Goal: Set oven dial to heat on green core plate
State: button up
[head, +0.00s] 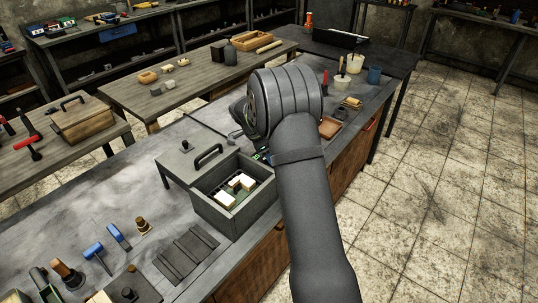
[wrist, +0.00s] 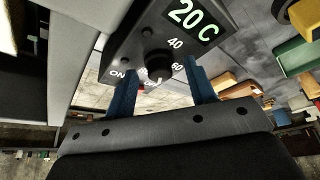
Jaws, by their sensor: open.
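The oven dial (wrist: 157,63) is a black knob on a dark control box (wrist: 128,42) in the wrist view. Its display (wrist: 192,18) reads 20 C. In the head view my arm hides the gripper and dial. The grey oven box (head: 228,212) stands open, with pale blocks (head: 240,182) on a green plate (head: 222,197) inside.
The oven's lid (head: 180,160) with a black handle lies to the left of the opening. Blue-handled tools (head: 105,245) and a dark slatted mat (head: 187,253) lie in front on the bench. A brown tray (head: 330,128) and pots (head: 355,63) stand behind my arm.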

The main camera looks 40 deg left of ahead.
jog(key=v, duration=1.7)
jog(key=shift+r, duration=0.15)
jog(key=w+d+r+n+g+y, duration=0.1)
jog(key=w+d+n+g, duration=0.15)
jog(key=n, duration=0.85)
jog(key=w+d+n+g+y, duration=0.1)
jog(key=w+d+n+y, duration=0.15)
jog(key=n, duration=0.95)
jog(key=shift+h, duration=0.35)
jog(key=f, duration=1.6)
jog(key=shift+w+a+f, duration=0.3)
jog(key=shift+w+f, duration=0.05)
jog(key=shift+f, duration=0.05)
jog(key=shift+c, duration=0.2)
jog(key=shift+m, duration=0.3)
jog(key=c, duration=0.9)
